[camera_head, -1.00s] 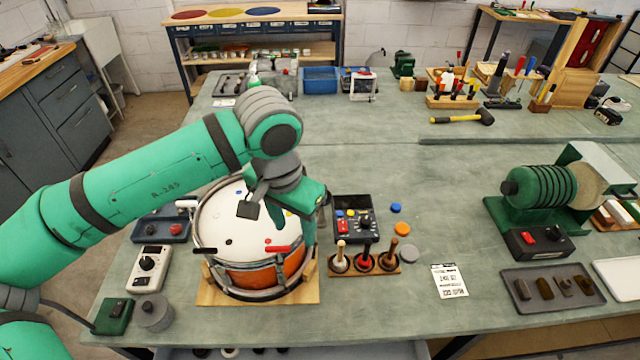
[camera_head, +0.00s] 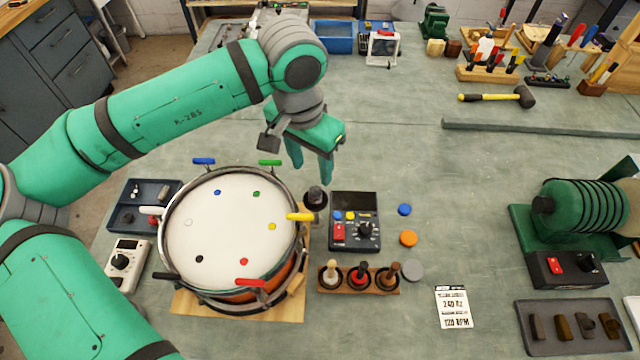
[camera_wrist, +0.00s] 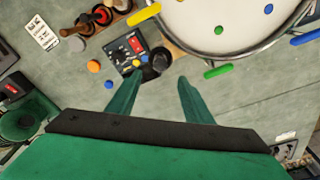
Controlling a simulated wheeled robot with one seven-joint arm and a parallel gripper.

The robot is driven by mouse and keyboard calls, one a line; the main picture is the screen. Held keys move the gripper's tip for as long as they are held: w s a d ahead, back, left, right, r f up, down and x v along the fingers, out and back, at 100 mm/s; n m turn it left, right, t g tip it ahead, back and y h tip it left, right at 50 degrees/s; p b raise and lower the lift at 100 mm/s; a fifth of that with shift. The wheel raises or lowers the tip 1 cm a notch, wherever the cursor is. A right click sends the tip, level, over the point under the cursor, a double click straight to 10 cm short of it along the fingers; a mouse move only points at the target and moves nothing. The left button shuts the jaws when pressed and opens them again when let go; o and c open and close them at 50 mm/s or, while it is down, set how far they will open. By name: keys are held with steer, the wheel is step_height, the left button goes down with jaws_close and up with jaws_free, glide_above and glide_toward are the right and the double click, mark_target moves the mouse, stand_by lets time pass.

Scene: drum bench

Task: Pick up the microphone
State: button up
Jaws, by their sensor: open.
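A small black upright object with a round top, which looks like the microphone (camera_head: 315,196), stands on the bench between the drum (camera_head: 225,230) and the black control box (camera_head: 354,206). In the wrist view the microphone (camera_wrist: 161,58) shows just beyond the fingertips, roughly between them. My gripper (camera_head: 311,174) is open and empty, above and behind the microphone, fingers pointing down. In the wrist view my gripper (camera_wrist: 158,80) has its two green fingers spread apart. The head view does not show clearly how high the fingertips are above the bench.
The drum's yellow lug handle (camera_head: 300,217) reaches close to the microphone's left side. A wooden rack (camera_head: 345,291) with several handled tools stands in front of the control box. Coloured discs (camera_head: 408,239) lie to the right.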

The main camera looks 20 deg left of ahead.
mark_target(315, 190)
steer(key=f, duration=0.6)
steer(key=w+f, duration=0.1)
steer(key=f, duration=0.3)
steer(key=shift+d, duration=0.2)
steer(key=shift+c, duration=0.3)
steer(key=c, duration=1.1)
